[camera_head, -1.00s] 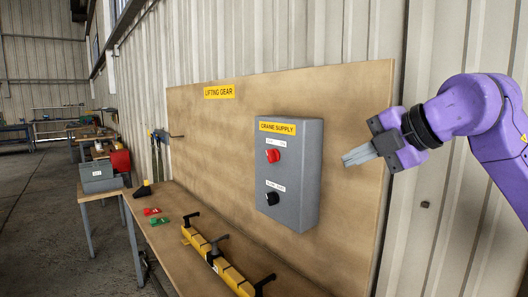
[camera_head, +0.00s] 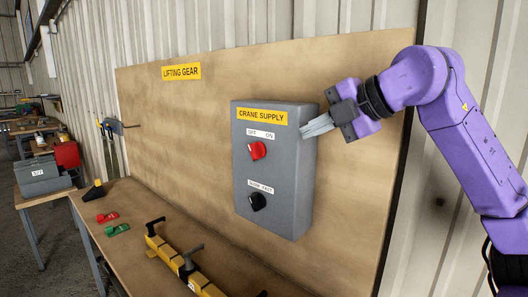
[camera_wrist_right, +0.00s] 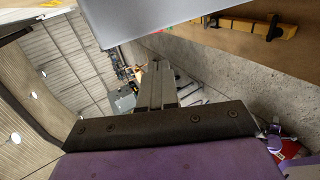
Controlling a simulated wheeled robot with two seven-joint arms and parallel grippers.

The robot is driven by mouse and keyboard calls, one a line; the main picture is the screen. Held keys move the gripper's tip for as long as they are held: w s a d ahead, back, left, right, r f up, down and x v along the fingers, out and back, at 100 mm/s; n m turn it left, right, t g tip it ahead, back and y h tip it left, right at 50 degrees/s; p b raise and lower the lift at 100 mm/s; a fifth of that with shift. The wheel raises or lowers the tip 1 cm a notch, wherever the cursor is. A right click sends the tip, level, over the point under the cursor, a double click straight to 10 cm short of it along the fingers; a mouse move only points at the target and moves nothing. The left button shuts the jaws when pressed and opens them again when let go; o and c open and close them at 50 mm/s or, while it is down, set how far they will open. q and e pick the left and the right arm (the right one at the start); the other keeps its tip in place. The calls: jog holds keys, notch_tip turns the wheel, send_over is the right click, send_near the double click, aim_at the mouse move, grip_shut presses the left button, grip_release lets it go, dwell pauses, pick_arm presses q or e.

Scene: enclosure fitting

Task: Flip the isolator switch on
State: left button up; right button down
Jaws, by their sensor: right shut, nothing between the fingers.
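A black knob (camera_head: 257,201) sits lower, under a second white plate. My right gripper (camera_head: 309,128) is shut and empty, at the box's upper right edge, apart from the red switch. In the right wrist view the shut fingers (camera_wrist_right: 158,85) show below the grey box (camera_wrist_right: 150,18). My left gripper is out of view.
A workbench (camera_head: 125,245) runs below the board, with a yellow lifting bar (camera_head: 170,255), a red shackle (camera_head: 107,217) and a green one (camera_head: 117,230). A grey toolbox (camera_head: 38,178) stands on a table at the left. Space before the box is clear.

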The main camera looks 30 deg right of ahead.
aim_at(256, 156)
jog(key=p+x, duration=0.4)
jog(key=x, duration=0.9)
jog(key=shift+w+f+p, duration=0.1)
jog(key=shift+w+p, duration=0.1)
jog(key=shift+p, duration=0.15)
jog(key=shift+w+a+f, duration=0.1)
jog(key=shift+w+f, duration=0.2)
